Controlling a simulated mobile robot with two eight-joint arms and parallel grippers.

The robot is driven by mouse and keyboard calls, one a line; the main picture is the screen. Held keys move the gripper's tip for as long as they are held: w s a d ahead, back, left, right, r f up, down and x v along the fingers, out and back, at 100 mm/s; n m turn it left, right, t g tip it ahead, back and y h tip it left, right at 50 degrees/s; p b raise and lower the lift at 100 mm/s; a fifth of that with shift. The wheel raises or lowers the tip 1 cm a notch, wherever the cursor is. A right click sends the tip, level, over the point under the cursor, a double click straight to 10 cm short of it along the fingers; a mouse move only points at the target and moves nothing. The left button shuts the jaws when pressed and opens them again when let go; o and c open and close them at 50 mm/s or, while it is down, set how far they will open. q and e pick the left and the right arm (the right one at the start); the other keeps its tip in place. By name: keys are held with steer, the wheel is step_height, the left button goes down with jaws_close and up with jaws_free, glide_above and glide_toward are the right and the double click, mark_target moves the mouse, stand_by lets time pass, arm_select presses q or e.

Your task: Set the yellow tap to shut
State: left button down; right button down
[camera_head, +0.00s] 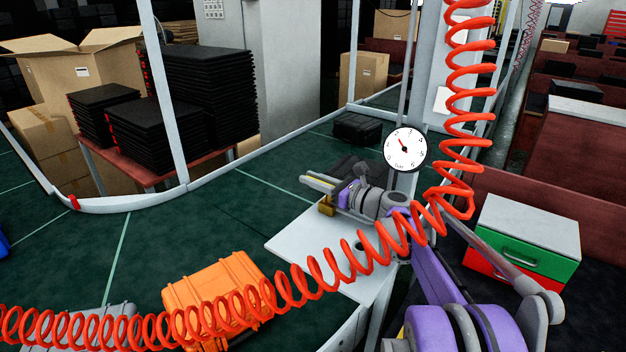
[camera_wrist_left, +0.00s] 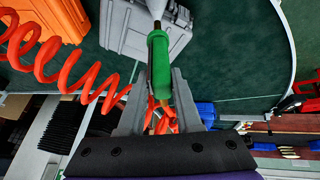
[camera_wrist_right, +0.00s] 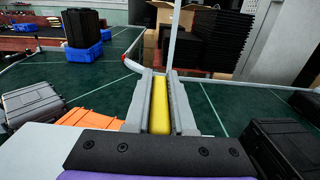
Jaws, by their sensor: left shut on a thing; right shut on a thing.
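The yellow tap (camera_head: 327,209) shows in the head view as a small piece just under the tips of my right gripper (camera_head: 320,184). In the right wrist view its yellow lever (camera_wrist_right: 160,112) lies lengthwise between the two grey fingers, which are shut on it. The tap's body and pipe are hidden, so its setting cannot be read. In the left wrist view my left gripper (camera_wrist_left: 158,90) is shut on a green-handled tool (camera_wrist_left: 158,62) with a grey tip.
A red coiled hose (camera_head: 330,262) crosses in front of my right arm. A white plate (camera_head: 300,246) lies below the right gripper. An orange case (camera_head: 215,290) and a grey case (camera_wrist_left: 150,38) stand on the green belt. A black case (camera_head: 357,128) stands behind.

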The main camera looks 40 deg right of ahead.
arm_select(q)
steer(key=shift+r, duration=0.15)
arm_select(e)
steer(key=shift+s+a+n+g+y, duration=0.1)
steer(key=shift+a+n+g+y, duration=0.1)
steer(key=shift+n+g+y, duration=0.3)
steer(key=shift+s+a+n+g+y, duration=0.2)
steer(key=shift+n+y, duration=0.3)
steer(key=shift+y, duration=0.4)
steer(key=shift+w+a+n+g+y, duration=0.1)
steer(key=shift+a+n+g+y, duration=0.2)
steer(key=shift+n+y, duration=0.3)
steer(key=shift+s, duration=0.1)
steer(key=c, duration=0.8)
jaws_free()
steer(key=shift+o, duration=0.2)
